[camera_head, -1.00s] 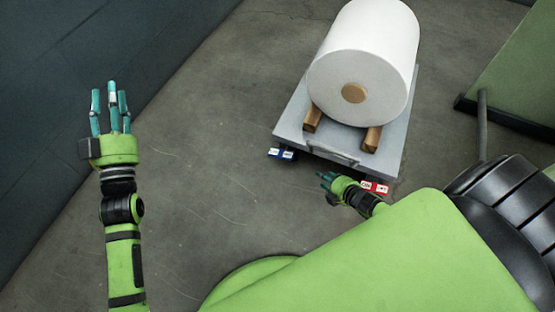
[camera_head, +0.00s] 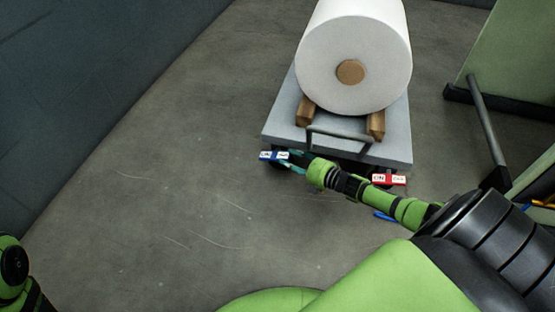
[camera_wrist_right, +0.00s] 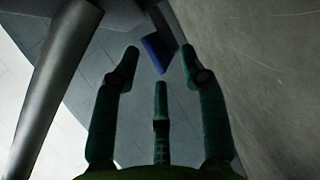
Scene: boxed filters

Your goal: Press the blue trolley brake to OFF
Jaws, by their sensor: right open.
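The blue trolley brake (camera_head: 273,155) is a small pedal with white label patches, at the front left corner under the grey trolley (camera_head: 285,130). My right gripper (camera_head: 292,160) is open, with its teal fingertips right beside the brake's right end. In the right wrist view the blue brake (camera_wrist_right: 158,52) lies ahead of the open fingers (camera_wrist_right: 160,80). Whether a fingertip touches it I cannot tell. The lettering on the blue brake is too small to read surely. My left gripper is out of view; only part of my left arm shows at the lower left.
A red brake pedal (camera_head: 389,180) sits at the trolley's front right corner, close to my right forearm. A large white roll (camera_head: 335,40) rests on wooden blocks (camera_head: 376,125) on the trolley. A green panel with a dark pole (camera_head: 487,120) stands at right. The floor at left is clear.

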